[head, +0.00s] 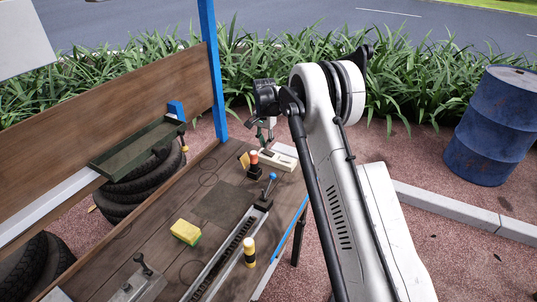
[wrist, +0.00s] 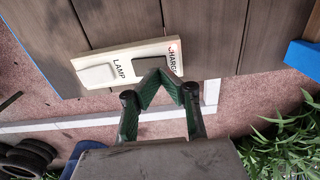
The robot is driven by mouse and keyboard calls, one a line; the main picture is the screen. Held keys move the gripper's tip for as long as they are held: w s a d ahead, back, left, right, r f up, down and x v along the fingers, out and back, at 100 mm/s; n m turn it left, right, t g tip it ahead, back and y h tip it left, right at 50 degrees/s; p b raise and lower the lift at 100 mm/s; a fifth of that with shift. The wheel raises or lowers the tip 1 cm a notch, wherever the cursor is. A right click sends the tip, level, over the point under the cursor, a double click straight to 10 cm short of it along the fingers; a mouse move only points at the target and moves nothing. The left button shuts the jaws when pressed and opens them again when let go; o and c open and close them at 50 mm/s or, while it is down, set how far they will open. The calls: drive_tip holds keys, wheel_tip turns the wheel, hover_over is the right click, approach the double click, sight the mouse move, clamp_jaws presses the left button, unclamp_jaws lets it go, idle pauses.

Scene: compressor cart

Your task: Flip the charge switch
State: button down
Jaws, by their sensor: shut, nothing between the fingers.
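A cream switch panel (wrist: 128,57) with the labels LAMP and CHARGE lies on the wooden cart top; in the head view the panel (head: 283,160) is near the cart's far right corner. In the wrist view the pale LAMP rocker (wrist: 96,72) is at left. The CHARGE label (wrist: 175,57) is at right, and the rocker beside it (wrist: 150,62) is partly hidden by my fingers. My gripper (wrist: 156,74) is shut and empty, its green-padded fingers over the panel's CHARGE side. I cannot tell if the tips touch it. In the head view my gripper (head: 266,139) is above the panel.
A red-topped post (head: 254,164) and a blue-knobbed lever (head: 269,186) stand close to the panel. A yellow sponge (head: 186,232), a black-and-yellow cylinder (head: 249,252) and a long metal rail (head: 228,252) are nearer. A blue post (head: 213,70) rises at the back.

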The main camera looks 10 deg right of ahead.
sight(265, 151)
drive_tip(key=shift+f+b, duration=0.95)
drive_tip(key=shift+f, duration=0.35)
idle(0.7)
drive_tip(key=shift+r+p, duration=0.8)
drive_tip(key=shift+r, duration=2.75)
